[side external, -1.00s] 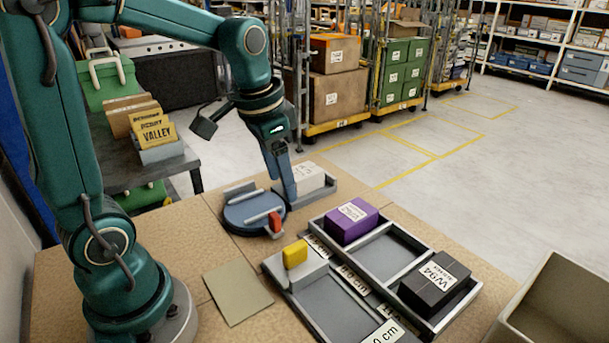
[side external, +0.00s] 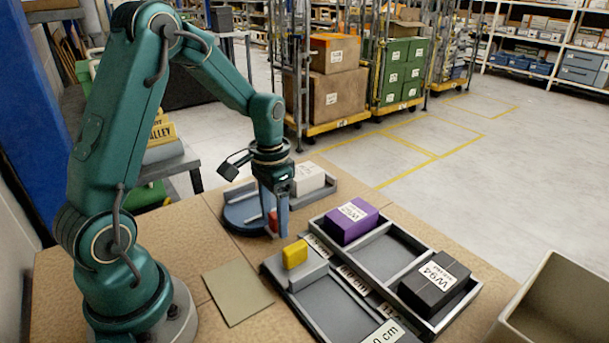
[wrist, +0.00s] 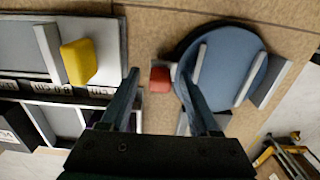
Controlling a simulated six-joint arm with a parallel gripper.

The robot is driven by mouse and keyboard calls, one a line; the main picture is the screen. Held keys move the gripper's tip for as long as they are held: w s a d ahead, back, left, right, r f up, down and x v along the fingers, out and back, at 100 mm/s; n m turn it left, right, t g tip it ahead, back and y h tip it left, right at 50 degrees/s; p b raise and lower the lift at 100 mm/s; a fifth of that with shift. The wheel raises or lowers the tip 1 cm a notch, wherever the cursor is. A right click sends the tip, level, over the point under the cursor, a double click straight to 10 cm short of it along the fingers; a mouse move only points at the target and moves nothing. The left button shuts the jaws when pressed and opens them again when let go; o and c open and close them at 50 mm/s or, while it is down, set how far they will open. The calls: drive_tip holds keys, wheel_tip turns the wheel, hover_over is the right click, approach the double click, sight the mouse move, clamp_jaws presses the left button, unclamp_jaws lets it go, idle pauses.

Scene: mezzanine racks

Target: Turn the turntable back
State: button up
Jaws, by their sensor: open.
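The turntable (side external: 236,213) is a round blue disc with pale rails, left of centre on the bench. It also shows at upper right in the wrist view (wrist: 226,68). A red block (wrist: 160,79) sits at its rim and is partly hidden by a finger in the side view (side external: 271,217). My gripper (side external: 277,233) is low over the near rim, pointing down. In the wrist view my gripper (wrist: 158,73) is open, with the red block showing between its two fingers. I cannot tell whether either finger touches the block.
A white box (side external: 309,177) stands in a grey holder just behind the turntable. A beige bin (side external: 555,300) stands at front right.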

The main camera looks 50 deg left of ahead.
clamp_jaws()
idle(1.4)
